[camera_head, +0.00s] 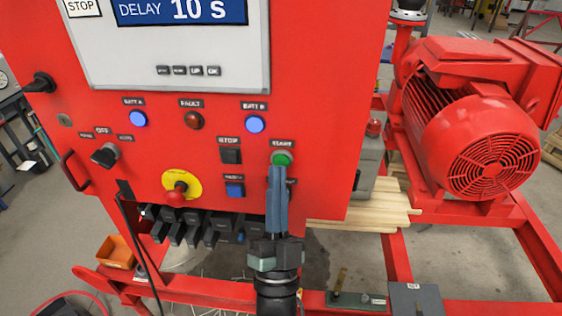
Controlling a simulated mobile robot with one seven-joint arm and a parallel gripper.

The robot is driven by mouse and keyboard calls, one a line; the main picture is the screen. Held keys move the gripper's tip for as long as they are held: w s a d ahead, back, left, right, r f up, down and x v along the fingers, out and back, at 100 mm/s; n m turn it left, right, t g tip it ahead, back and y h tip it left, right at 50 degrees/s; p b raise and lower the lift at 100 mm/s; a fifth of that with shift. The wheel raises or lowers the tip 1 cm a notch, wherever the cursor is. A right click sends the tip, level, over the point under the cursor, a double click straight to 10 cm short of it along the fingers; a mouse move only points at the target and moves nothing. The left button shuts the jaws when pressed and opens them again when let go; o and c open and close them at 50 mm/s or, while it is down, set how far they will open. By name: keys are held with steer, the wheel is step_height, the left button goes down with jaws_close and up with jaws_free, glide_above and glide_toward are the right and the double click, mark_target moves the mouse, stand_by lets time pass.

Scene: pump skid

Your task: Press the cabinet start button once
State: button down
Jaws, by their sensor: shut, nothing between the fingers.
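The red cabinet (330,60) fills the left and middle of the view. Its green start button (281,159) sits under a START label at the lower right of the panel. My gripper (277,170) is shut and empty, with its fingers pointing up at the button. The fingertips overlap the button's lower edge in the picture; I cannot tell whether they touch it. The fingers hide the part of the panel just below the button.
A black stop button (231,156) and a blue button (235,190) are just left of my fingers. A red emergency stop (176,191) on a yellow disc is further left. Black cable glands (190,230) line the cabinet's bottom. A red motor (480,130) stands at right.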

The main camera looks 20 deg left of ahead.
steer(key=shift+w+a, duration=0.1)
steer(key=shift+w, duration=0.15)
steer(key=shift+w+a+b, duration=0.1)
steer(key=shift+w+b, duration=0.3)
steer(key=shift+b, duration=0.15)
stand_by(0.5)
steer(key=shift+s, duration=0.15)
steer(key=shift+s+d, duration=0.25)
steer(key=shift+s, duration=0.4)
steer(key=s+p, duration=0.1)
steer(key=s, duration=0.1)
steer(key=s+d, duration=0.1)
steer(key=s, duration=0.1)
steer(key=shift+s+d+p, duration=0.2)
steer(key=shift+s+p, duration=0.2)
stand_by(0.7)
